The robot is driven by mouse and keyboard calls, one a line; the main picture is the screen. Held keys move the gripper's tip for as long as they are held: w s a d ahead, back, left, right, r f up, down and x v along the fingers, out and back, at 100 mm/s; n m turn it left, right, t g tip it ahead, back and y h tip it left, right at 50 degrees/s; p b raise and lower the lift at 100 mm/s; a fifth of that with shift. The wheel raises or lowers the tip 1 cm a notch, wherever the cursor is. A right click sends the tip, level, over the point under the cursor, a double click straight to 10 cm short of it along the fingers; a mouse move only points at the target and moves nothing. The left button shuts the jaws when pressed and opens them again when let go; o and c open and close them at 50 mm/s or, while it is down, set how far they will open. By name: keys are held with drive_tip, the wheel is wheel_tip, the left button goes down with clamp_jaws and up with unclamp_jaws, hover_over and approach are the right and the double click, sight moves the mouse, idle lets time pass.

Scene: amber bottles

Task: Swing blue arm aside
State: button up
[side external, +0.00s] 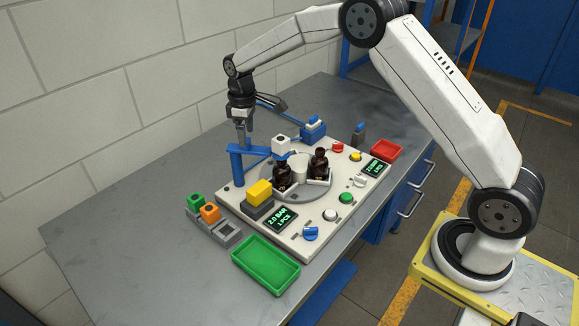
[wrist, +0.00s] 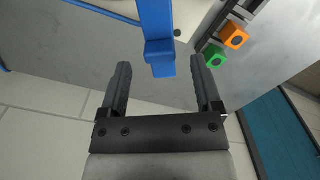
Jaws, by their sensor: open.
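The blue arm (side external: 252,152) stands on a blue post at the back left of the white panel and reaches over it toward a white block (side external: 281,146). In the wrist view the blue arm (wrist: 156,25) comes down from the top edge and ends in a thicker blue block. My gripper (side external: 243,142) points down at the post end of the blue arm. In the wrist view my gripper (wrist: 160,65) is open, with the blue end block between its fingertips. Gaps show on both sides. I cannot tell how deep the block sits between the fingers.
Two amber bottles (side external: 282,178) stand on a grey disc, right of the blue arm. A yellow block (side external: 259,192), green block (side external: 195,201) and orange block (side external: 210,213) are in front. A green tray (side external: 266,265) lies at the front edge. The table's left side is bare.

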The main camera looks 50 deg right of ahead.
drive_tip(key=shift+f, duration=1.3)
clamp_jaws()
drive_tip(key=shift+r, duration=0.1)
idle(0.4)
